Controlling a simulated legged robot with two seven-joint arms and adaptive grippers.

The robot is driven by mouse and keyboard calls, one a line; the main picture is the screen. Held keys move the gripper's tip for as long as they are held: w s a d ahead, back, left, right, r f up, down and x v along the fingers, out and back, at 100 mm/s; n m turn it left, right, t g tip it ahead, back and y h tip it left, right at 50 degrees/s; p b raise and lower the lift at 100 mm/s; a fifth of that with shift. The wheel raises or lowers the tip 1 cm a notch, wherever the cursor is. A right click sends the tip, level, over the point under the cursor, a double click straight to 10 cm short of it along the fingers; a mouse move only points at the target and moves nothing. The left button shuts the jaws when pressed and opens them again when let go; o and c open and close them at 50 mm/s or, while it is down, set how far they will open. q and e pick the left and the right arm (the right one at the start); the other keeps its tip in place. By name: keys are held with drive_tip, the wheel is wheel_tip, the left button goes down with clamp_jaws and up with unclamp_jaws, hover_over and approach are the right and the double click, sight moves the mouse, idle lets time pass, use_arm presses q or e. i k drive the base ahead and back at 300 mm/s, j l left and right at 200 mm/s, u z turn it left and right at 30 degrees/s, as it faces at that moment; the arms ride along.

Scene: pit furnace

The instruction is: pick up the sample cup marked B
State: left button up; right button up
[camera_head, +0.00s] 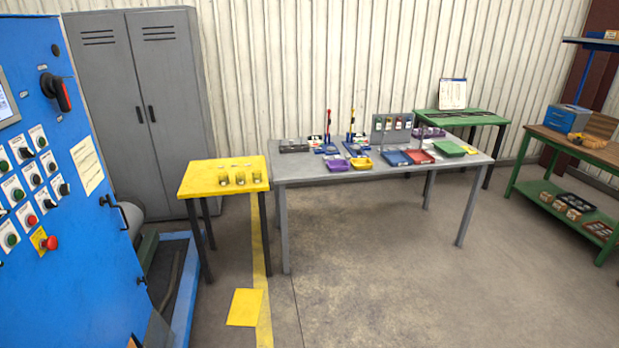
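Three small cups stand in a row near the front edge of a yellow table (205,184): a left cup (224,179), a middle cup (240,178) and a right cup (255,177). They look yellowish. Any letters on them are too small to read, so I cannot tell which is marked B. Neither of my grippers shows in the head view, and nothing is seen touching the cups.
A blue control cabinet (75,230) stands close on the left. A grey table (310,172) with coloured trays and tools is right of the yellow table. A grey locker (140,90) stands behind. The floor in front is open, with a yellow floor patch (245,307).

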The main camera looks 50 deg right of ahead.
sight(241, 180)
drive_tip(key=z, duration=1.25)
drive_tip(key=i+u, duration=0.1)
drive_tip(key=i, duration=0.65)
